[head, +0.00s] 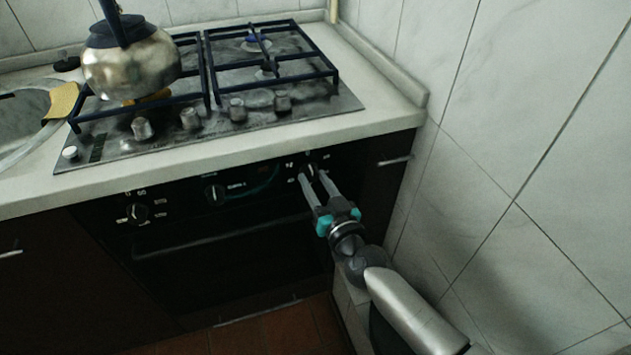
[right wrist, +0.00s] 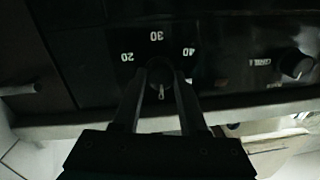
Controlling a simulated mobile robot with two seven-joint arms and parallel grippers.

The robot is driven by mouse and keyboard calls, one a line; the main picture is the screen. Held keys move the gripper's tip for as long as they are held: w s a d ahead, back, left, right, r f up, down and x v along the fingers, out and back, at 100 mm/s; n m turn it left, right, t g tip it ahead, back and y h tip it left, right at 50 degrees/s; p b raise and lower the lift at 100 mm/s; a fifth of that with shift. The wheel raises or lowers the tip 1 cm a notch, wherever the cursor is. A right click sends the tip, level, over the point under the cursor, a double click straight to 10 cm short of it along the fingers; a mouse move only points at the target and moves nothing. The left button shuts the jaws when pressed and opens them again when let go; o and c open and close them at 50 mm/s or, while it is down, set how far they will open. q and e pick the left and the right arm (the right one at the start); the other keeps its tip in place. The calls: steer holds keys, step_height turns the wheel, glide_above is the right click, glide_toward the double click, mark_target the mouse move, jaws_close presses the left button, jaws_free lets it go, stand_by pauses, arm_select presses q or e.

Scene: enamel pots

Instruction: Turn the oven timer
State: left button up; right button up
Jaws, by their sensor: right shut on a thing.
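The oven timer knob (head: 311,170) is the rightmost knob on the black oven panel, under the counter. In the right wrist view the knob (right wrist: 160,86) shows between the fingers, with the numbers 20, 30 and 40 printed around it. My right gripper (head: 314,179) reaches up to the panel from the lower right. In the right wrist view its fingers (right wrist: 160,75) stand on both sides of the knob and are shut on it. My left gripper is not in view.
Two other knobs, a middle one (head: 214,194) and a left one (head: 138,213), sit on the oven panel (head: 255,188). A kettle (head: 130,65) stands on the gas hob (head: 200,125). A tiled wall (head: 540,150) is close on the right.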

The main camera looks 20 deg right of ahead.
jaws_close()
steer(key=shift+m, duration=0.4)
steer(key=m, duration=0.2)
steer(key=shift+f+m+b, duration=0.1)
steer(key=shift+m+b, duration=0.25)
steer(key=shift+m, duration=0.05)
steer(key=m, duration=0.4)
steer(key=shift+a+m+t+b, duration=0.1)
steer(key=shift+m+t+b, duration=0.2)
steer(key=shift+m+b, duration=0.1)
steer(key=m, duration=0.3)
arm_select(q)
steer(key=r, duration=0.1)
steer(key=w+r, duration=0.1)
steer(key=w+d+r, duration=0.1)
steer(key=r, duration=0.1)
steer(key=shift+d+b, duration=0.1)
steer(key=shift+b, duration=0.2)
arm_select(e)
steer(key=shift+m, duration=0.7)
